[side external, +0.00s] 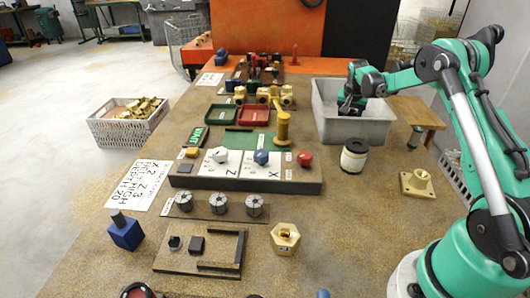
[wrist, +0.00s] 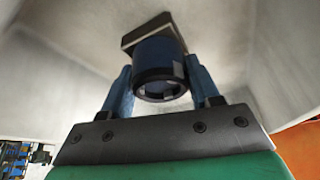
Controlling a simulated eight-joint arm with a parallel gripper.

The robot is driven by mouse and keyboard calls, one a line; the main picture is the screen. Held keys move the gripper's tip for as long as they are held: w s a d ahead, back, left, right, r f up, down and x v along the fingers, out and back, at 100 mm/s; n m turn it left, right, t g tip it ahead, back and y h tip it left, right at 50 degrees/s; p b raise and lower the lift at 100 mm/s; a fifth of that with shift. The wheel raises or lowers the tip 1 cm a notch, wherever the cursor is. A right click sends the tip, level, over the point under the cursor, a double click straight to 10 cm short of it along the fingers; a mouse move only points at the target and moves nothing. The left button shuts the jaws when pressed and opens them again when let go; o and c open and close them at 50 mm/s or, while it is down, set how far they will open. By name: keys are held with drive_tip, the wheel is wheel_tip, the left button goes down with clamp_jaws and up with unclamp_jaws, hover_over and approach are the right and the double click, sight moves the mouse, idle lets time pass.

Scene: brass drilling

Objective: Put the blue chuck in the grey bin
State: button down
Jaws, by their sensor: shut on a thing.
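My gripper (side external: 351,103) is inside the grey bin (side external: 325,124), low between its walls in the side external view. In the wrist view its two blue fingers (wrist: 159,82) are shut on either side of a dark, blue-tinted round chuck (wrist: 160,62), with a square plate at its far end. The pale inner walls of the bin (wrist: 60,70) surround it there. The held chuck is mostly hidden by my gripper in the side external view. Whether it touches the bin floor I cannot tell.
A blue block with a dark cylinder on top (side external: 126,232) stands at the table's left front. A white-and-black round part (side external: 354,156) stands before the bin. A brass flanged part (side external: 417,183) lies to the right. A control panel with coloured knobs (side external: 245,170) fills the middle.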

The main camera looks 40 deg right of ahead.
drive_tip(key=shift+c, duration=1)
unclamp_jaws()
drive_tip(key=shift+f, duration=0.15)
drive_tip(key=v, duration=1.2)
drive_tip(key=a+r+n+t, duration=0.2)
drive_tip(key=a+r+n, duration=0.1)
drive_tip(key=a, duration=0.6)
drive_tip(key=s+a+f+n+t+y, duration=0.1)
drive_tip(key=s+a+n, duration=0.3)
drive_tip(key=a, duration=0.5)
drive_tip(key=s+a+f+n+t+y, duration=0.1)
drive_tip(key=s+a+n+t+y, duration=0.1)
drive_tip(key=s+a+n, duration=0.3)
drive_tip(key=s+a+y, duration=0.1)
drive_tip(key=s+a, duration=0.1)
drive_tip(key=a, duration=0.2)
drive_tip(key=shift+a+f+n, duration=0.3)
